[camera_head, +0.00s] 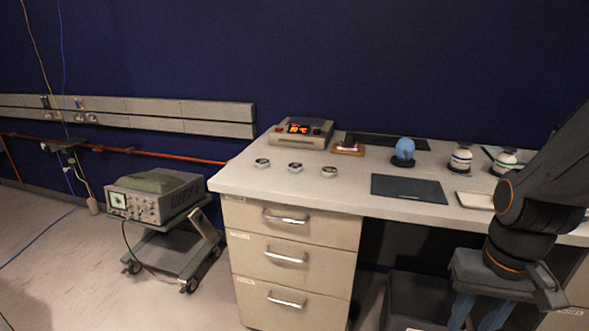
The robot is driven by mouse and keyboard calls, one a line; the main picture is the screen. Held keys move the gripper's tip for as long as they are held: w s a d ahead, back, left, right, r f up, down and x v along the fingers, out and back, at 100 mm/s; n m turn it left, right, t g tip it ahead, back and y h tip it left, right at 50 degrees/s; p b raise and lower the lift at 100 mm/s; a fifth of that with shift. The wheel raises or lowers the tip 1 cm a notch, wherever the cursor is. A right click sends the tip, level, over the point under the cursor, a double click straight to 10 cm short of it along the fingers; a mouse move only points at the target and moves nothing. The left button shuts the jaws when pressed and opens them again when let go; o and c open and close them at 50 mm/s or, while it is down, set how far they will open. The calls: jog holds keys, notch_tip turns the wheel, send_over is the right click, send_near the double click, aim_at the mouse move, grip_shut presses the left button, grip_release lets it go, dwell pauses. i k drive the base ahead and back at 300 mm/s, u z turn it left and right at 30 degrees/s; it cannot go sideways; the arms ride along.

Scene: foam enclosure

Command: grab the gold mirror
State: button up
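Three small round disc-like pieces sit apart in a row on the left part of the grey desktop (250,183). The right one (329,171) has a brownish-gold tint and looks most like the gold mirror, but it is too small to be sure. The middle disc (295,167) and the left disc (262,162) look whiter with dark centres. My gripper (478,316) is at the lower right, in front of the desk and below its top, far from the discs. Its two blue fingers point down and stand apart, with nothing visible between them. The fingertips reach the picture's bottom edge.
Behind the discs stands a box with a lit orange display (300,131). A dark flat plate (409,188), a blue rounded object (404,150) and two striped round items (461,159) (506,161) lie further right. A cart with an oscilloscope (150,197) stands left of the drawers (290,235).

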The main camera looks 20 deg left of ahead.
aim_at(329, 172)
jog(key=u, duration=0.5)
jog(key=k, duration=0.6)
jog(key=u, duration=0.85)
jog(key=i, duration=1.35)
jog(key=z, duration=0.7)
